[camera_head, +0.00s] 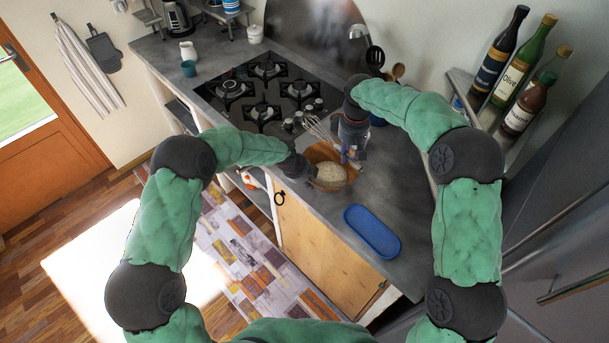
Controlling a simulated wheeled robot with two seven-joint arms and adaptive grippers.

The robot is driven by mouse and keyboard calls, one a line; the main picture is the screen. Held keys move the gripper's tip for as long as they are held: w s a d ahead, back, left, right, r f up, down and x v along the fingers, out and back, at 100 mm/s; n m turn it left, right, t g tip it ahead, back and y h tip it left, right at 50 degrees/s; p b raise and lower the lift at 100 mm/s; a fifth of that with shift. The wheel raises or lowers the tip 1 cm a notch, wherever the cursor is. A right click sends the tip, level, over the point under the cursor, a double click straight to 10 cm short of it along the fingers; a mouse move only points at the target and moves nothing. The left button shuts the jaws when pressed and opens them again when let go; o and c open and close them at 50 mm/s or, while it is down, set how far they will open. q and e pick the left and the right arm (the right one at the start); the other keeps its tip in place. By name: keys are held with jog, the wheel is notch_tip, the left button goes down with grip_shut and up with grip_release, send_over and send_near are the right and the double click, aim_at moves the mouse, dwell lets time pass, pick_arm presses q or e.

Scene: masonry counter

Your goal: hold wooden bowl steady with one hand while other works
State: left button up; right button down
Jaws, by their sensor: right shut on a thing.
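The wooden bowl (323,150) stands on the grey counter and holds a pale, dough-like mass (331,174). My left gripper (310,172) is at the bowl's left rim; its fingers are too small and dark to show whether they are open or shut. My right gripper (347,153) is over the bowl's right side, pointing down. It is shut on a whisk (319,128), whose wire end sticks out up and to the left above the bowl. The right gripper hides part of the bowl's far right rim.
A gas hob (266,92) lies behind and left of the bowl. A blue oval tray (372,231) is on the counter in front, near the edge. Several bottles (524,94) stand at the right by the wall. Utensils (376,58) stand behind my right arm. Counter right of the tray is clear.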

pick_arm(q)
jog(key=shift+f, duration=0.25)
grip_shut()
dwell(0.3)
dwell(0.4)
